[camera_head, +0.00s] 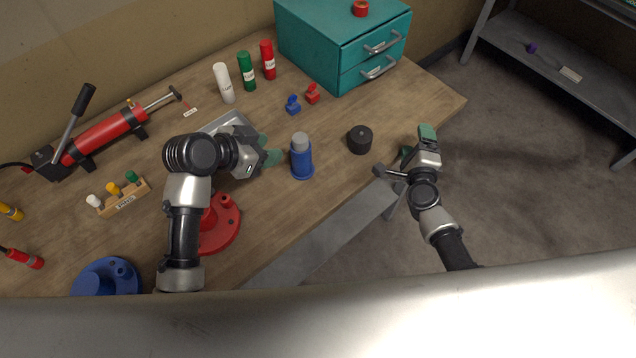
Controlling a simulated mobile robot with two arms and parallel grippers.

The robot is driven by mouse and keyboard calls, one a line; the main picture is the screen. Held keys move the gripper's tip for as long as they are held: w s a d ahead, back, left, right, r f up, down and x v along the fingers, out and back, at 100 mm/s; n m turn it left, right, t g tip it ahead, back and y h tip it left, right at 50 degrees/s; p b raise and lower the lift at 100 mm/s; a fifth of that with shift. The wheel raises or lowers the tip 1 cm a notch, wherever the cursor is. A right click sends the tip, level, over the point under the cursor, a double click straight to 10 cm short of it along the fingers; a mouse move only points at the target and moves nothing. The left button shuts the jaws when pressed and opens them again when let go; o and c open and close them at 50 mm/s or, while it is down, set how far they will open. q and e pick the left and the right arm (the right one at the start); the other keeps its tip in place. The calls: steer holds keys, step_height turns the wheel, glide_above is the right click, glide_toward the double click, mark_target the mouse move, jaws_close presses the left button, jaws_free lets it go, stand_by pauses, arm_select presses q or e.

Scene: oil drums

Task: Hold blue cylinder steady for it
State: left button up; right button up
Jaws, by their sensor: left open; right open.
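The blue cylinder (301,160) stands upright on the wooden table, with a grey top and a wider blue base. My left gripper (271,149) is open just left of the cylinder, its green-tipped fingers pointing toward it. A small gap seems to show between the fingertips and the cylinder; contact cannot be told for sure. My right gripper (416,143) is open and empty, beyond the table's right edge, well to the right of the cylinder.
A black round knob (360,139) stands right of the cylinder. A red flanged part (219,225) lies partly under my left arm. Behind are small blue (293,104) and red (313,94) pieces and a teal drawer box (330,45). Table between cylinder and front edge is clear.

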steer(key=s+a+r+m+y, duration=0.1)
steer(key=a+r+m, duration=0.3)
steer(key=a+m, duration=0.25)
steer(key=m+g+y, duration=0.4)
steer(key=y, duration=0.2)
glide_toward(305, 166)
steer(key=shift+n+x, duration=0.25)
steer(key=shift+x, duration=0.65)
steer(key=x, duration=1)
steer(key=shift+w+a+f, duration=0.1)
steer(key=shift+w+f, duration=0.2)
